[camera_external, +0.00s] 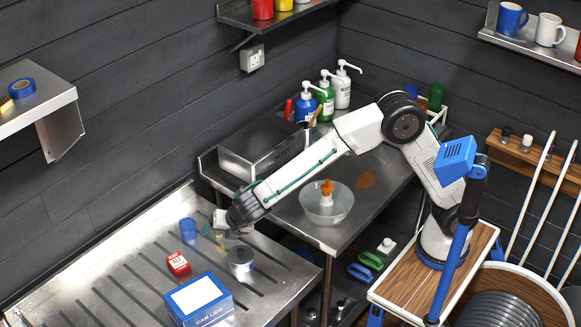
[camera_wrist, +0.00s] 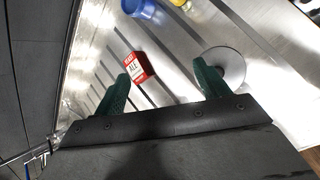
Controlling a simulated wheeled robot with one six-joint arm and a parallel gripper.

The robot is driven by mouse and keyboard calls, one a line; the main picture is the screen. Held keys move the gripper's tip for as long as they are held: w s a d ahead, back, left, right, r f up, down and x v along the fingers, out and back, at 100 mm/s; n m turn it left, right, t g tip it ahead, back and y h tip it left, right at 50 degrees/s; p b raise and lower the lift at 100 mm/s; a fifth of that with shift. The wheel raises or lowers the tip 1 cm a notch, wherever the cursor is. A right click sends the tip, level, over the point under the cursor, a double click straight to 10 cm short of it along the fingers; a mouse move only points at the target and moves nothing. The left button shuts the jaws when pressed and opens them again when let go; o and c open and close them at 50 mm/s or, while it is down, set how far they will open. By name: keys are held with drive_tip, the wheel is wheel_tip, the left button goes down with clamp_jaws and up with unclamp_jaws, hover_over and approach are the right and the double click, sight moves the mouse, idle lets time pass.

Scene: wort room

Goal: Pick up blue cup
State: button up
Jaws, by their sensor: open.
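The blue cup (camera_external: 188,229) stands on the slotted steel table, just left of my gripper in the external view. In the wrist view the cup (camera_wrist: 145,10) shows at the top edge, partly cut off, beyond my fingertips. My gripper (camera_wrist: 160,80) is open, with its two green fingers apart and nothing held between them. In the external view my gripper (camera_external: 211,231) is low over the table, close to the cup; its fingers are small and hard to make out there.
A red box (camera_external: 178,263) lies near the cup and shows beside my left finger in the wrist view (camera_wrist: 138,66). A round tin (camera_external: 241,261) stands right of it. A blue-white box (camera_external: 199,301) is at the table's front. A clear bowl (camera_external: 326,212) stands on the other bench.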

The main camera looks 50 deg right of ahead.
drive_tip(key=w+r+n+t+h, duration=0.4)
drive_tip(key=w+r+n+t, duration=0.15)
drive_tip(key=w, duration=0.55)
approach(191, 231)
drive_tip(key=shift+m, duration=0.45)
drive_tip(key=x, duration=0.5)
drive_tip(key=shift+s+d, duration=0.15)
drive_tip(key=shift+d, duration=0.1)
drive_tip(key=shift+w+f, duration=0.3)
drive_tip(key=x, duration=0.7)
drive_tip(key=shift+w+a, duration=0.1)
drive_tip(key=c, duration=1.1)
